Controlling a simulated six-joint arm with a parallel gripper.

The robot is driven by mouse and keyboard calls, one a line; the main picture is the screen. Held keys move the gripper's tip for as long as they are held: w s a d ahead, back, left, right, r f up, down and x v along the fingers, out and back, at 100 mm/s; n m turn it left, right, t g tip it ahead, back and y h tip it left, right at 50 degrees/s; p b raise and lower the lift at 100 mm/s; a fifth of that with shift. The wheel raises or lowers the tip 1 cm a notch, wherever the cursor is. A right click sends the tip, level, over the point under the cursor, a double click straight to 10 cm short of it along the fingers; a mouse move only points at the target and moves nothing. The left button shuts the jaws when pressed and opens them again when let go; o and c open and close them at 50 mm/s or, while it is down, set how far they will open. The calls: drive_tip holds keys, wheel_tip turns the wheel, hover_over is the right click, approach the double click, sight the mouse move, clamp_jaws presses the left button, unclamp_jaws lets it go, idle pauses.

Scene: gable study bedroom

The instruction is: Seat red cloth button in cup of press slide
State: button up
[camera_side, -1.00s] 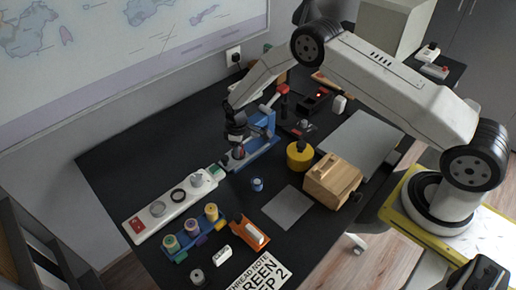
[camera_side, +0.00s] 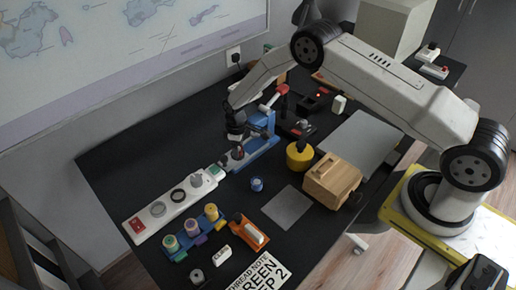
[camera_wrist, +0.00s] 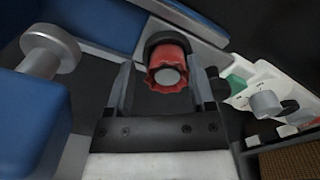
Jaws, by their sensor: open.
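The red cloth button (camera_wrist: 160,84), with a scalloped edge and a pale round centre, is in the wrist view between my fingers. A dark round holder (camera_wrist: 160,38), apparently the cup of the slide, lies directly behind it. I cannot tell whether the button is fully seated. My gripper (camera_wrist: 167,72) is open, one finger on each side of the button, with gaps visible. In the side view my gripper (camera_side: 237,150) is low over the front of the blue press (camera_side: 262,136), hiding most of the cup and button. The press has a red-tipped lever (camera_side: 281,89).
A white strip (camera_side: 173,205) with rings and a spool rack (camera_side: 196,236) lie to the left. A small blue tin (camera_side: 257,184), yellow pot (camera_side: 299,158) and wooden box (camera_side: 332,180) stand right of the press. A grey square (camera_side: 288,207) lies in front.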

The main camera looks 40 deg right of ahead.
sight(240, 150)
wheel_tip(240, 150, up, 12)
drive_tip(key=shift+s+a+r, duration=0.15)
drive_tip(key=shift+s, duration=0.1)
idle(0.6)
idle(0.4)
drive_tip(key=s+d+r+m+t, duration=0.1)
drive_tip(key=s+r+m, duration=0.2)
drive_tip(key=s, duration=1)
drive_tip(key=s+d+r+m+t, duration=0.1)
drive_tip(key=s+r+m, duration=0.2)
drive_tip(key=s+r, duration=0.5)
drive_tip(key=s, duration=0.4)
drive_tip(key=shift+s+d+m, duration=0.25)
drive_tip(key=shift+s+m, duration=0.15)
